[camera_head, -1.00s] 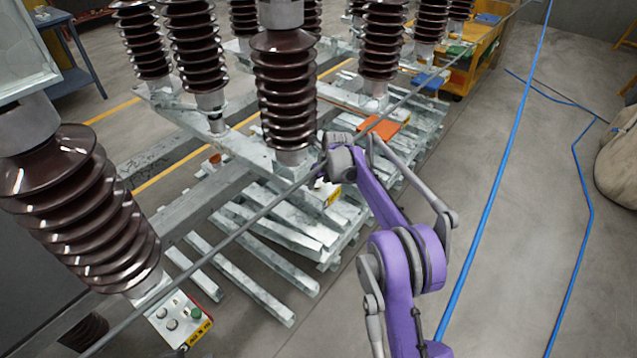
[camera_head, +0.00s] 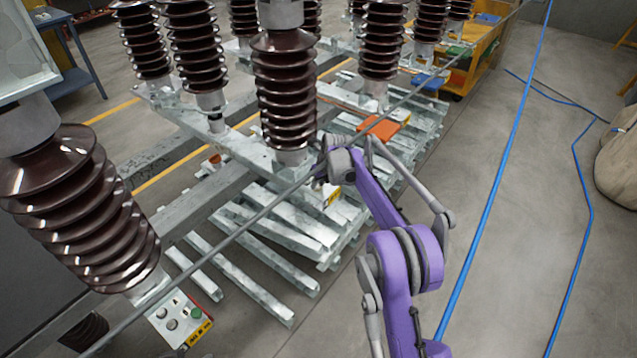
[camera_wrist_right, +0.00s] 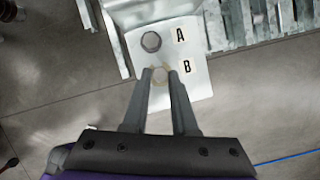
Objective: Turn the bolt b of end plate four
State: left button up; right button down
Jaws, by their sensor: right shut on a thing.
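In the right wrist view, a pale metal end plate (camera_wrist_right: 200,84) carries two bolt heads beside black letters on white labels. Bolt A (camera_wrist_right: 151,41) is a grey hexagonal head, clear of the fingers. Bolt b (camera_wrist_right: 160,75), next to the letter B, is between the fingertips of my right gripper (camera_wrist_right: 161,77), which is shut on it. The plate's number does not show. In the head view my right gripper (camera_head: 322,172) is at the foot of the middle brown insulator, where my wrist hides most of it and the bolt. My left gripper is not in view.
Tall ribbed brown insulators (camera_head: 284,95) stand on galvanized beams close to my right arm. A grey rod (camera_head: 240,230) runs diagonally past the wrist. Blue hoses (camera_head: 497,170) cross the open floor at right.

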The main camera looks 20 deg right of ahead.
jog(key=n, duration=0.2)
jog(key=n+y+p, duration=0.1)
jog(key=shift+w+d+r+n+g, duration=0.1)
jog(key=shift+w+d+n+g, duration=0.1)
jog(key=shift+n+g, duration=0.15)
jog(key=n+g+y+p, duration=0.1)
jog(key=n+p, duration=0.1)
jog(key=n, duration=0.1)
jog(key=shift+w+d+r+n, duration=0.1)
jog(key=shift+n, duration=0.25)
jog(key=n+p, duration=0.2)
jog(key=n+g+p, duration=0.1)
jog(key=n+p, duration=0.1)
jog(key=n+g+y+p, duration=0.1)
jog(key=n, duration=0.1)
jog(key=shift+w+r+n+p, duration=0.15)
jog(key=shift+w+n+p, duration=0.15)
jog(key=shift+w+p, duration=0.1)
jog(key=shift+n+g+p, duration=0.45)
jog(key=shift+n+p, duration=0.05)
jog(key=shift+n, duration=0.1)
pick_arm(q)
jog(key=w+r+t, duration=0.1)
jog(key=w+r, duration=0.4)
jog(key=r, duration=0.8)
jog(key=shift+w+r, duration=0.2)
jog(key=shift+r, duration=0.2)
pick_arm(e)
jog(key=shift+f, duration=0.25)
jog(key=shift+s, duration=0.1)
